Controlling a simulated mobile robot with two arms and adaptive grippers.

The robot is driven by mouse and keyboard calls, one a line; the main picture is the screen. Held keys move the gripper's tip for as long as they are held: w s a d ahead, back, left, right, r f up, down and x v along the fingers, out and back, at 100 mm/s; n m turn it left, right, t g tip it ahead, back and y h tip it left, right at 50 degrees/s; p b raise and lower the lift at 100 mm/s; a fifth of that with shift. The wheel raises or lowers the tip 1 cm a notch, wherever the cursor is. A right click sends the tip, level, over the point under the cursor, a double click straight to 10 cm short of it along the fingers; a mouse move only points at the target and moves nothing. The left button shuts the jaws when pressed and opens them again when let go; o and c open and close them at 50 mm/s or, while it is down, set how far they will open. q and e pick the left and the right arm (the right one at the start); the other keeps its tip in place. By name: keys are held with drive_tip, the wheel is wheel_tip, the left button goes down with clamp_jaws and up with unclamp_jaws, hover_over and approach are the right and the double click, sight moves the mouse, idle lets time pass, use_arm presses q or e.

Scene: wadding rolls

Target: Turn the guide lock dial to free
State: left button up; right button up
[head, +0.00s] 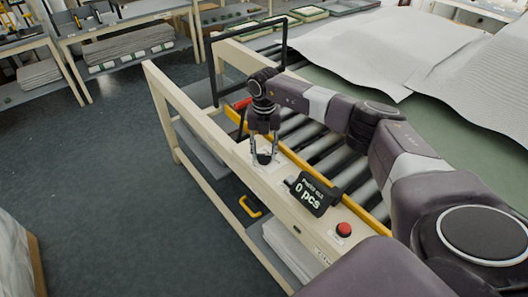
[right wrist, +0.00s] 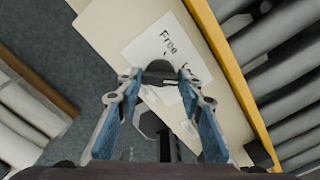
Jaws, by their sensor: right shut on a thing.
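The guide lock dial (right wrist: 160,72) is a dark knob on the cream rail of the machine. In the right wrist view it sits between my right gripper's fingertips (right wrist: 160,77), which are shut on it. A white label (right wrist: 165,45) with the word "Free" lies beyond the dial; the rest of its text is partly hidden. In the head view my right gripper (head: 264,157) points down at the dial (head: 264,158) on the rail. The dial's pointer direction cannot be read. My left gripper is not in view.
A black counter display (head: 314,194) reading "0 pcs" and a red button (head: 344,229) stand on the rail right of the dial. Grey rollers (head: 318,137) lie behind a yellow edge strip. A black frame (head: 212,72) rises at the far end. Open floor (head: 100,190) lies left.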

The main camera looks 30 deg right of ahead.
drive_tip(key=n+b, duration=0.2)
drive_tip(key=shift+f+n, duration=0.15)
drive_tip(key=shift+n, duration=0.25)
drive_tip(key=n+b, duration=0.3)
drive_tip(key=n, duration=0.1)
drive_tip(key=shift+n, duration=0.3)
drive_tip(key=n+b, duration=0.2)
drive_tip(key=n, duration=0.2)
drive_tip(key=shift+r+n+b, duration=0.2)
drive_tip(key=shift+n+b, duration=0.45)
drive_tip(key=shift+n, duration=1.55)
drive_tip(key=o, duration=1.2)
drive_tip(key=shift+c, duration=0.2)
drive_tip(key=shift+r, duration=0.1)
